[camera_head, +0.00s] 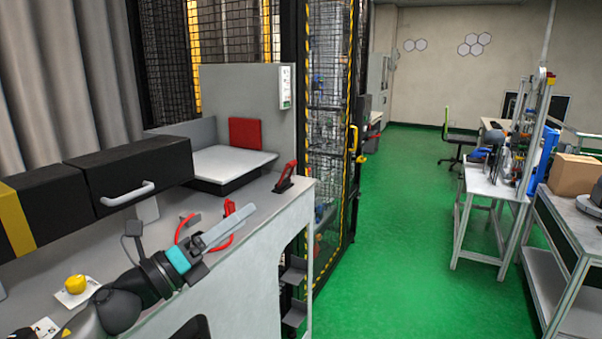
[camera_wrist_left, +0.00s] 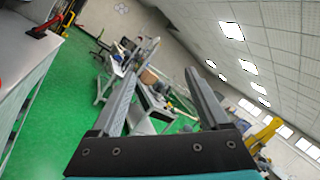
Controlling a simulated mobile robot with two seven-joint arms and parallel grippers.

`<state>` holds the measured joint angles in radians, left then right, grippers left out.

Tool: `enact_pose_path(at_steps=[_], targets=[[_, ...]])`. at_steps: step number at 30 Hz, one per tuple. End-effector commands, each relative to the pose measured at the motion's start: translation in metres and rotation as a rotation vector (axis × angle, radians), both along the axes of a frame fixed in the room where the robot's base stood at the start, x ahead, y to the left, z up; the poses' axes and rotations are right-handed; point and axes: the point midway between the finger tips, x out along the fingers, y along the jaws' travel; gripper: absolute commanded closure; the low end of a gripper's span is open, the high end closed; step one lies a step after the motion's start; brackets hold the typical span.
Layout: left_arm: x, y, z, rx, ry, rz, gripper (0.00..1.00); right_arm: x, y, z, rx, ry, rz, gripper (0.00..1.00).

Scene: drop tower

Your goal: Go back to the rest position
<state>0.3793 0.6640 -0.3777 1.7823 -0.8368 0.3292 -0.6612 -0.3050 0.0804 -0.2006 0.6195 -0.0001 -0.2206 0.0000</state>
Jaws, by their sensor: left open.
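My left gripper (camera_head: 212,232) reaches in from the lower left in the head view, above the grey workbench (camera_head: 245,222). Its two long fingers point up and to the right. In the left wrist view the fingers of the left gripper (camera_wrist_left: 164,92) stand apart with nothing between them, and the room behind shows tilted. Red curved parts (camera_head: 228,242) show behind and beside the gripper; I cannot tell whether it touches them. My right gripper is in neither view.
A black drawer unit (camera_head: 128,170) with a grey handle is at the left. A white plate (camera_head: 232,163) and red clamp (camera_head: 285,177) are on the bench. A yellow button (camera_head: 76,284) is near the arm. Green floor (camera_head: 400,240) is clear at right, before tables (camera_head: 492,184).

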Motion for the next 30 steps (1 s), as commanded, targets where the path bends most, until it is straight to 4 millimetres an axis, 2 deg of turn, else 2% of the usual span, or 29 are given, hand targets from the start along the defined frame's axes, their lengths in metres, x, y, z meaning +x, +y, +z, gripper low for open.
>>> enact_pose_path(at_steps=[5, 8, 11, 14, 17, 20, 24, 30], targets=[[-0.004, 0.018, -0.023, -0.399, 0.245, 0.165, 0.21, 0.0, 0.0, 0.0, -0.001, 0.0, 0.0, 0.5], [-0.009, 0.035, -0.047, -0.612, 0.4, 0.272, 0.21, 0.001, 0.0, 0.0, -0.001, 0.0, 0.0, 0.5], [-0.021, 0.052, -0.08, -0.815, 0.565, 0.388, 0.21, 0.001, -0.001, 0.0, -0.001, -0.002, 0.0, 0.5], [-0.041, 0.066, -0.12, -1.007, 0.738, 0.514, 0.21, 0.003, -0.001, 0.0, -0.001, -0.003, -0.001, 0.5], [-0.07, 0.075, -0.162, -1.185, 0.913, 0.65, 0.21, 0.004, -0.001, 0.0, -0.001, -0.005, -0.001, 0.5], [-0.108, 0.08, -0.204, -1.346, 1.09, 0.8, 0.21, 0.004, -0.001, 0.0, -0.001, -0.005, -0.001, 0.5], [-0.169, 0.077, -0.252, -1.523, 1.317, 1.014, 0.21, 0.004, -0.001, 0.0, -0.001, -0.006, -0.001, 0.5], [-0.246, 0.064, -0.287, -1.665, 1.547, 1.265, 0.21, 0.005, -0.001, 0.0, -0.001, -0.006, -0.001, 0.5]])
